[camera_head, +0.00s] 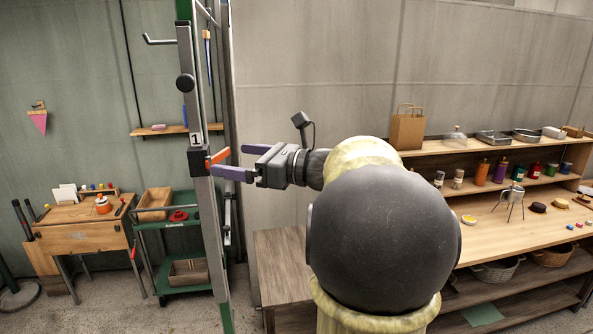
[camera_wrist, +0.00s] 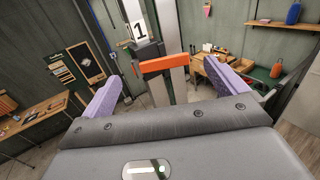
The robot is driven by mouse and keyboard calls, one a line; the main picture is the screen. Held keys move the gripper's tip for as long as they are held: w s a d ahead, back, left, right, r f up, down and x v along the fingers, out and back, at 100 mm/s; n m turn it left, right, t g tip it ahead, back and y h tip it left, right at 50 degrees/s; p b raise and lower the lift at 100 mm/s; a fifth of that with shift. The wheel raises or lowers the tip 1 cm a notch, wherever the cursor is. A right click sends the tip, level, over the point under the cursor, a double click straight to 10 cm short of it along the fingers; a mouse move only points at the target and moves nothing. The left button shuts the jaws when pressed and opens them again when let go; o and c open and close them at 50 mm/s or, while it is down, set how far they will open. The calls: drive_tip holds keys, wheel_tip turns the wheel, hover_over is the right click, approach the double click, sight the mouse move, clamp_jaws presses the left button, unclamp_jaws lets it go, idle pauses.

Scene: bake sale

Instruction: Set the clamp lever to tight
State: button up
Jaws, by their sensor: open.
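The clamp lever (camera_head: 218,156) is a short orange handle on a dark clamp block (camera_head: 197,160) on a tall grey post. In the wrist view the orange lever (camera_wrist: 165,63) lies nearly level, just beyond and between my two purple fingers. The dark block (camera_wrist: 148,50) sits at its left end, under a white label with a "1". My gripper (camera_head: 226,162) is open, with nothing held between its fingers, and points left at the lever. It also shows in the wrist view (camera_wrist: 170,90). I cannot tell whether a finger touches the lever.
The post (camera_head: 207,220) rises from the floor, with a hook (camera_head: 160,41) high on its left. A green cart (camera_head: 180,222) and a wooden desk (camera_head: 80,238) stand behind it. A wooden counter (camera_head: 480,235) with shelves is at the right.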

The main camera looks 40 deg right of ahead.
drive_tip(key=b+v, duration=0.3)
drive_tip(key=v, duration=1.1)
